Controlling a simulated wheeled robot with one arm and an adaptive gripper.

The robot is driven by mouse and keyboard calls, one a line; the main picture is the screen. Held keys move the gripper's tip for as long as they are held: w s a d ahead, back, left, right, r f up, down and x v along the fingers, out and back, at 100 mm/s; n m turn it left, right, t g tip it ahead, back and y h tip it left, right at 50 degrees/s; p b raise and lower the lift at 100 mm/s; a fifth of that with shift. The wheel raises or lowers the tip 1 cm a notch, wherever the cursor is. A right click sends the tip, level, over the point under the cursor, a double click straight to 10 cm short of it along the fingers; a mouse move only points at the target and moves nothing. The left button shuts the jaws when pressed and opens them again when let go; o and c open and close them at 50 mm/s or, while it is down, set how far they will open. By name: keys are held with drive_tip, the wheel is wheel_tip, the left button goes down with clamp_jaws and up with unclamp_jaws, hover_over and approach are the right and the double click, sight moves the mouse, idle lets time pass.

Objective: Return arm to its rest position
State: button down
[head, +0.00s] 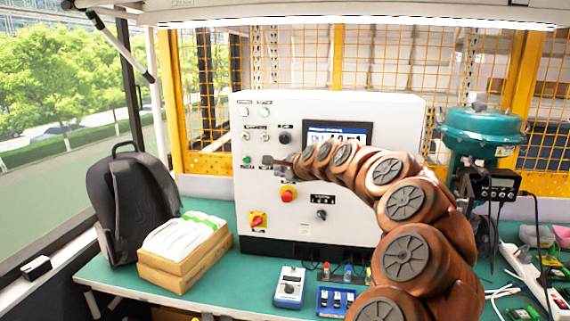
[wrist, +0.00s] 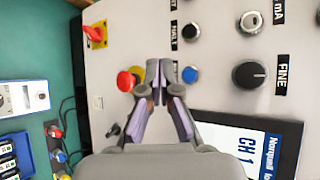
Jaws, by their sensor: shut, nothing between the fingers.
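My arm (head: 407,203) curves up from the lower right and reaches left across the front of a white control box (head: 262,215). My gripper (head: 272,161) is at the far left end of the arm, in front of the box's button panel. In the wrist view my gripper (wrist: 158,68) is shut and empty, its fingertips together close to the panel. A red button (wrist: 125,81) is just left of the fingertips and a blue button (wrist: 190,75) just right. I cannot tell whether the fingertips touch the panel.
The box's screen (head: 340,132) is partly behind my arm. A teal valve actuator (head: 482,130) stands right of my arm. A black backpack (head: 130,200) and cardboard boxes (head: 185,270) stand left on the green bench. A handheld meter (head: 290,286) and blue tray (head: 335,301) lie in front.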

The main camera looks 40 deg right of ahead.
idle(0.3)
drive_tip(key=w+a+f+n+g+y, duration=0.1)
drive_tip(key=a+n+y, duration=0.4)
drive_tip(key=a, duration=1.2)
drive_tip(key=s+a+f+n+g, duration=0.25)
drive_tip(key=s+a+n, duration=0.2)
drive_tip(key=a, duration=0.45)
drive_tip(key=s+a+f+n+g, duration=0.25)
drive_tip(key=a+n, duration=0.25)
drive_tip(key=a, duration=0.3)
drive_tip(key=s+a+f+n+g, duration=0.3)
drive_tip(key=s+a+f+n, duration=0.35)
drive_tip(key=s, duration=0.55)
drive_tip(key=s+a+f+n+g, duration=0.1)
drive_tip(key=s+f+n+g, duration=0.1)
drive_tip(key=s, duration=0.7)
drive_tip(key=s+a+f+n+g+h, duration=0.1)
drive_tip(key=s+f+g, duration=0.2)
drive_tip(key=s, duration=0.7)
drive_tip(key=shift+f+n+h, duration=0.3)
drive_tip(key=shift+f+n, duration=0.1)
drive_tip(key=shift+f, duration=0.5)
